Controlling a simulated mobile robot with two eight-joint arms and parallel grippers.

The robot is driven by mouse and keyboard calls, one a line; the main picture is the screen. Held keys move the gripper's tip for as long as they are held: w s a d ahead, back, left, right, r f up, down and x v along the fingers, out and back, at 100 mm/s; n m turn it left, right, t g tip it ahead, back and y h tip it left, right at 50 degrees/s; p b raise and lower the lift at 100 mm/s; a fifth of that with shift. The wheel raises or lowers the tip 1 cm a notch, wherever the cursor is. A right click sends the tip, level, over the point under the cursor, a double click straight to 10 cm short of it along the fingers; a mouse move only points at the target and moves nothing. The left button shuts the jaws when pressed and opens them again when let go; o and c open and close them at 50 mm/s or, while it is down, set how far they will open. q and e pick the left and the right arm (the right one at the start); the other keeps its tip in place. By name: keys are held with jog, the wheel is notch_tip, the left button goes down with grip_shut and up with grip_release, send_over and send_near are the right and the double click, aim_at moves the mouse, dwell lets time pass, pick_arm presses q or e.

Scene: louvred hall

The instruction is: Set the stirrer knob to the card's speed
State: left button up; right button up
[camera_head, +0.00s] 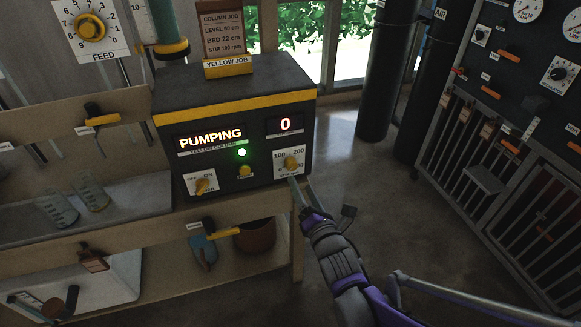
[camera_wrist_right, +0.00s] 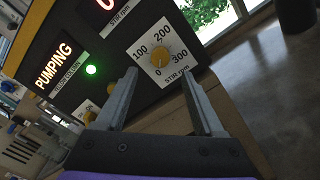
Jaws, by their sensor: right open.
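The stirrer knob (camera_head: 291,163) is small and yellow, on a white dial plate marked 100, 200 and 300 at the right of the black control box (camera_head: 230,100). It also shows in the right wrist view (camera_wrist_right: 158,58), where its pointer seems to be toward 0. The red stirrer display (camera_head: 285,124) reads 0. The card (camera_head: 222,35) on top says COLUMN JOB with a STIR line in rpm; its figure is too small to read surely. My right gripper (camera_head: 298,186) is open and empty, just in front of and below the knob, apart from it. My left gripper is out of view.
The box also has a PUMPING display (camera_head: 210,137), a green lamp (camera_head: 241,153), a yellow button (camera_head: 245,171) and a yellow switch (camera_head: 202,186). A bench shelf holds glass beakers (camera_head: 60,210) at left. Open floor (camera_head: 350,190) lies right of the box.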

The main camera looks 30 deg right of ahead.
aim_at(292, 167)
jog(key=x, duration=0.7)
jog(key=shift+w+b, duration=0.3)
jog(key=shift+b, duration=0.1)
jog(key=shift+w+d, duration=0.1)
jog(key=shift+w, duration=0.2)
grip_shut()
dwell(0.9)
